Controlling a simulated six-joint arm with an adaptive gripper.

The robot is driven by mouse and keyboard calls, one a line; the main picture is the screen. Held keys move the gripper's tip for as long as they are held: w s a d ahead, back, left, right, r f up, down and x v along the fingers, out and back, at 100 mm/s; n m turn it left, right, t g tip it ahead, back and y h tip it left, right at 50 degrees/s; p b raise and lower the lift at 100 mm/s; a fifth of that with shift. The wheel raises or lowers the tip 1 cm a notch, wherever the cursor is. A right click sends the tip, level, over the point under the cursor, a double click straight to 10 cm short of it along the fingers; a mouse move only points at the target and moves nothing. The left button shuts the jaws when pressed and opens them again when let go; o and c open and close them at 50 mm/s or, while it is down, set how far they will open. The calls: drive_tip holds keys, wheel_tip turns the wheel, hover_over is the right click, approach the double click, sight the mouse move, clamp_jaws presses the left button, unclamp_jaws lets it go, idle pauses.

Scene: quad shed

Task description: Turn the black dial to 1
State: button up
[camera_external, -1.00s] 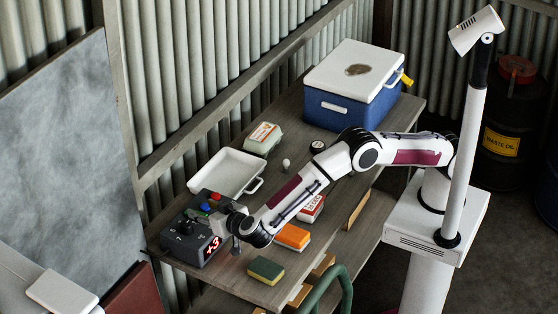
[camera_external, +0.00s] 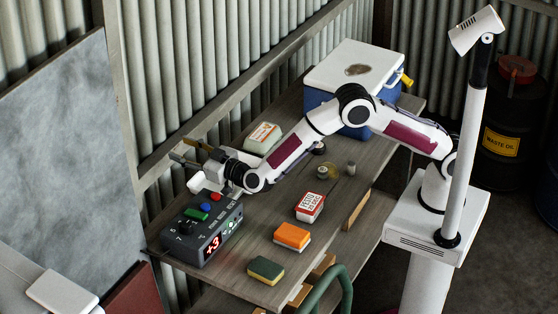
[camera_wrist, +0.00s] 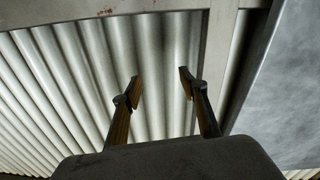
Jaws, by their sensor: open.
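The dark control box (camera_external: 215,238) stands at the near left end of the bench. Its black dial (camera_external: 184,228) sits on the top face at the left, with small marks around it too small to read surely. The red display (camera_external: 212,248) on its front reads "+3". My gripper (camera_external: 178,151) is raised above and behind the box, apart from the dial, pointing left toward the wall. In the wrist view my gripper (camera_wrist: 158,88) is open and empty, its two fingers spread before the corrugated wall. The box and dial are out of the wrist view.
Red, green and blue buttons (camera_external: 205,207) sit on the box near the dial. An orange sponge (camera_external: 292,236), a green-yellow sponge (camera_external: 266,270) and a red-white box (camera_external: 310,207) lie to the right. A blue cooler (camera_external: 330,107) stands at the back. The corrugated wall (camera_external: 165,80) is close behind my gripper.

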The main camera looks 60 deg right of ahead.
drive_tip(key=n+y, duration=0.2)
drive_tip(key=n+g+y, duration=0.6)
drive_tip(key=g+y, duration=0.2)
approach(189, 223)
drive_tip(key=x, duration=0.3)
drive_tip(key=shift+w+r, duration=0.15)
drive_tip(key=shift+r, duration=0.05)
drive_tip(key=shift+f, duration=0.15)
drive_tip(key=shift+g, duration=0.3)
drive_tip(key=shift+w+a, duration=0.1)
drive_tip(key=shift+a, duration=0.05)
drive_tip(key=shift+x, duration=3.7)
